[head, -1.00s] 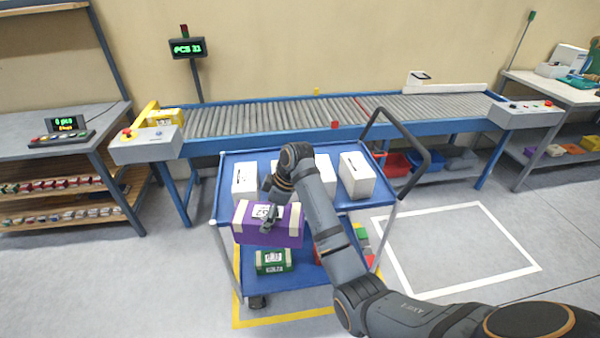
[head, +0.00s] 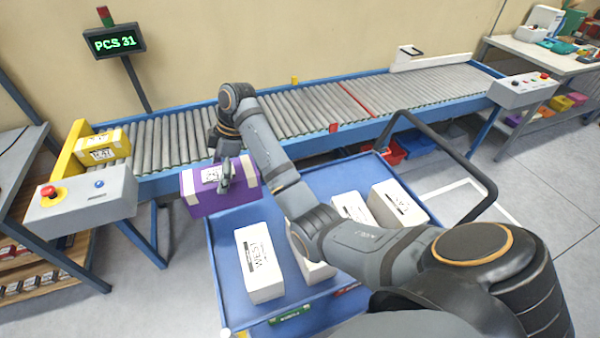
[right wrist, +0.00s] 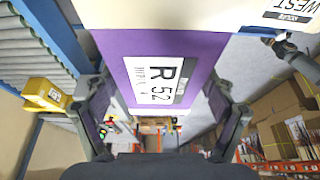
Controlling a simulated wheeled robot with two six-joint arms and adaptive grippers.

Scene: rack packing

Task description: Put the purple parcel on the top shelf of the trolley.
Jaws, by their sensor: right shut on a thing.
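The purple parcel (head: 220,190) has cream end bands and a white label; the right wrist view shows the label reading R 52 (right wrist: 160,80). My right gripper (head: 225,178) is shut on it, with one finger on each side of the parcel in the right wrist view (right wrist: 160,115). It holds the parcel up near the conveyor's front edge, at the back left of the trolley. The trolley's blue top shelf (head: 225,300) carries several white boxes (head: 260,262), and my right arm hides part of it. My left gripper is not in view.
The roller conveyor (head: 310,108) runs behind the trolley, with a yellow parcel (head: 103,147) and a control box (head: 80,205) at its left end. The trolley's dark handle (head: 440,150) rises at the right. Bare shelf lies around the left white box.

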